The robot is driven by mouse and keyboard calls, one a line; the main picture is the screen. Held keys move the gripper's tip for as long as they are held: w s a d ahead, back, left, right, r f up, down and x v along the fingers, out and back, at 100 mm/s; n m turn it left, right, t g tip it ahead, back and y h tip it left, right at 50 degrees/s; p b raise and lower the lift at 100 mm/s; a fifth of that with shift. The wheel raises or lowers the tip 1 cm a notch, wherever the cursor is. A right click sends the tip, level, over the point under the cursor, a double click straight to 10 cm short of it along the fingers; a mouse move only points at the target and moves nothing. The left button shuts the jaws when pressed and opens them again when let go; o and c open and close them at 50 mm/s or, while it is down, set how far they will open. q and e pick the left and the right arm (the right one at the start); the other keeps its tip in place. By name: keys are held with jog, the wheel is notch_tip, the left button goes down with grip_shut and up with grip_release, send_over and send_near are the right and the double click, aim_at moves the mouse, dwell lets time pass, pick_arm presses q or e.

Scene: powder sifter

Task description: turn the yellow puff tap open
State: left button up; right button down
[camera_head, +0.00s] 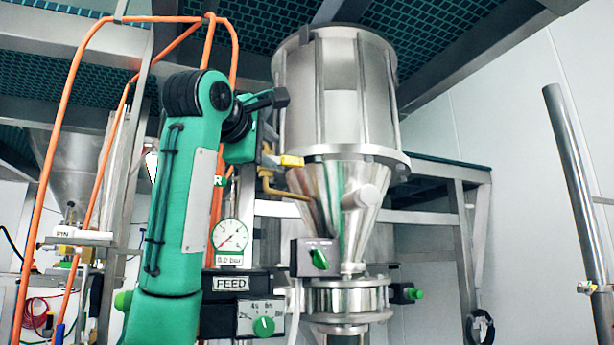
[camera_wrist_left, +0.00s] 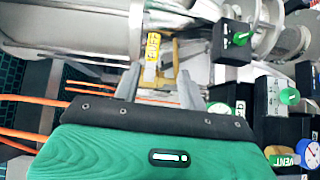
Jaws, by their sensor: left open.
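My left gripper (camera_head: 268,160) is at the left side of the tap, beside the handle. In the left wrist view my left gripper (camera_wrist_left: 158,76) is open, its two fingers apart with brass-coloured pipework showing between them. Whether a finger touches the handle I cannot tell. My right gripper is not in view.
A black box with a green knob (camera_head: 320,258) sits on the cone's front. A FEED panel (camera_head: 240,300) with a gauge (camera_head: 230,236) above it stands lower left. Orange hoses (camera_head: 75,90) run at the left. A steel post (camera_head: 580,210) stands at right.

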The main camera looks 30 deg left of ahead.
aim_at(292, 159)
pick_arm(q)
jog(key=w+p, duration=0.1)
jog(key=w, duration=0.1)
jog(key=w+r+p, duration=0.1)
jog(key=w+p, duration=0.1)
jog(key=w, duration=0.1)
jog(key=w+p, duration=0.2)
jog(key=w, duration=0.1)
jog(key=shift+a+r, duration=0.15)
jog(key=shift+a, duration=0.2)
jog(key=w+p, duration=0.1)
jog(key=w, duration=0.2)
jog(key=shift+p, duration=0.35)
jog(key=shift+w+a, duration=0.1)
jog(key=shift+w, duration=0.3)
jog(key=shift+w+f, duration=0.1)
jog(key=shift+f, duration=0.1)
jog(key=c, duration=0.7)
grip_shut()
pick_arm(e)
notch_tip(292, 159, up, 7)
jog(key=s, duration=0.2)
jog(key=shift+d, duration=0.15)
